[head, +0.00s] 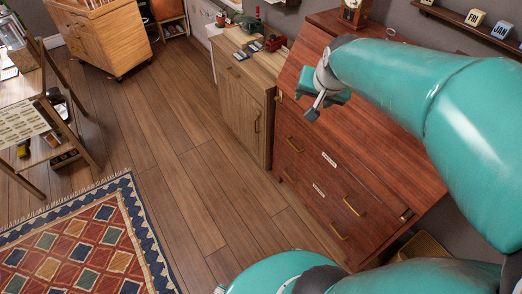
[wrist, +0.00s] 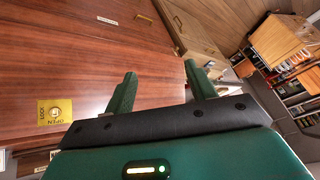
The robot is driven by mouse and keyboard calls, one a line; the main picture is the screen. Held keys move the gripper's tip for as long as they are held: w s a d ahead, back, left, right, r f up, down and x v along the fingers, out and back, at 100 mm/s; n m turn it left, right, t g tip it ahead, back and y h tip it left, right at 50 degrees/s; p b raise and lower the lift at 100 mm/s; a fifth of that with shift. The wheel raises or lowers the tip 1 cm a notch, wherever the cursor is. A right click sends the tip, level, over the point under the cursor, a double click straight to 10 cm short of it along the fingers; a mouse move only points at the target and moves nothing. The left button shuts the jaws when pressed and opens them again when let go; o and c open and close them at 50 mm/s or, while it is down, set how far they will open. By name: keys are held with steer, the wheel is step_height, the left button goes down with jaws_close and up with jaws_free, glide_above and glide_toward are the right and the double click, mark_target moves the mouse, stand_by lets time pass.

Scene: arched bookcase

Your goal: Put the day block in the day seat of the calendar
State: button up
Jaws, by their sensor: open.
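My gripper (head: 322,98) is in front of the slanted top of a red-brown wooden bureau (head: 385,125). In the wrist view its two green fingers (wrist: 160,75) are apart, with nothing between them. Two small lettered blocks sit on a dark wall shelf at the top right of the head view: a pale one reading FEB (head: 475,18) and a blue one that seems to read JAN (head: 501,30). I cannot make out a day block or the calendar's day seat in either view.
A yellow plate lettered LOCK and OPEN (wrist: 54,112) is on the bureau in the wrist view. A light wooden cabinet (head: 243,95) with small items on top stands beside the bureau. A patterned rug (head: 90,240) lies at left. The plank floor (head: 185,165) between is clear.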

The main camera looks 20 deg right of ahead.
steer(key=s+a+n+y, duration=0.1)
steer(key=s+a+n, duration=0.2)
steer(key=a, duration=0.6)
steer(key=s+a+r+n, duration=0.1)
steer(key=s+a+n, duration=0.3)
steer(key=s+a, duration=0.4)
steer(key=shift+s+a+r+n+g+y, duration=0.2)
steer(key=shift+a+n+g+y, duration=0.15)
steer(key=shift+a, duration=0.8)
